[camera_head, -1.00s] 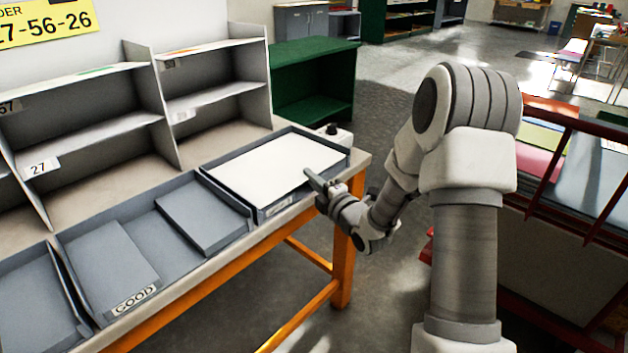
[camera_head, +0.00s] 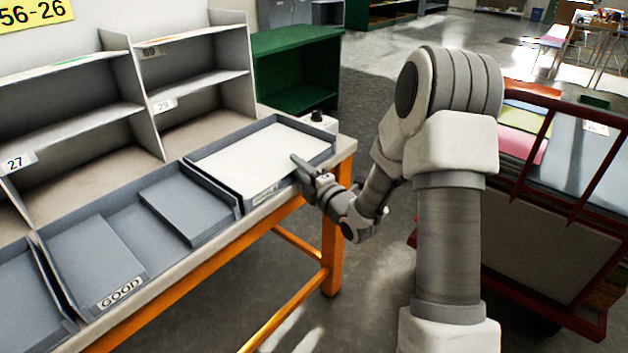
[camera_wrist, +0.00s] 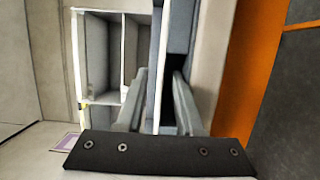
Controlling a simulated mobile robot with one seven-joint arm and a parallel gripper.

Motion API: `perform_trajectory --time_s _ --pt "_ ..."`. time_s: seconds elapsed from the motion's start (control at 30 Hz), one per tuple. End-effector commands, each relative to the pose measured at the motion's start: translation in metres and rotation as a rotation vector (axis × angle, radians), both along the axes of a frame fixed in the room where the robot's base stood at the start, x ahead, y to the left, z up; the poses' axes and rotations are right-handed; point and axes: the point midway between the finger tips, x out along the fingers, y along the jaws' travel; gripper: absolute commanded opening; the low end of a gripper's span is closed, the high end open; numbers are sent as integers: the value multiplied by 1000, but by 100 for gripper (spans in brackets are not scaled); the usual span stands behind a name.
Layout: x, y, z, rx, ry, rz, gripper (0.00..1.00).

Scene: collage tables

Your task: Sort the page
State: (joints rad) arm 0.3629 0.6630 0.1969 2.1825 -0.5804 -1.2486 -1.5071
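A white page (camera_head: 255,158) lies flat in the grey tray (camera_head: 322,152) at the right end of the table. My gripper (camera_head: 302,168) is at the front right side of this tray, its fingers pointing over the rim by the page's right edge. Whether a finger touches the tray or the page cannot be told. A sorting shelf (camera_head: 140,90) with number labels, among them 27 and 29, stands behind the trays.
Left of the page tray are a grey compartment with a slanted block (camera_head: 190,208) and a tray labelled GOOD (camera_head: 120,292). A small box with a black knob (camera_head: 317,118) stands behind the page tray. A red cart (camera_head: 540,285) stands at the right, with floor between it and the table.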

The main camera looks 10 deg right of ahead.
Motion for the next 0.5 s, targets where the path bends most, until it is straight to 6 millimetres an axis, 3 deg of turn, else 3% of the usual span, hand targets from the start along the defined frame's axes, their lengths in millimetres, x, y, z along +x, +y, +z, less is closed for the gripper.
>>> perform_trajectory --time_s 0.17,0.5 --pt "-29 -11 1 -1 3 -3 37" --pt "-109 -40 2 2 2 -6 37"
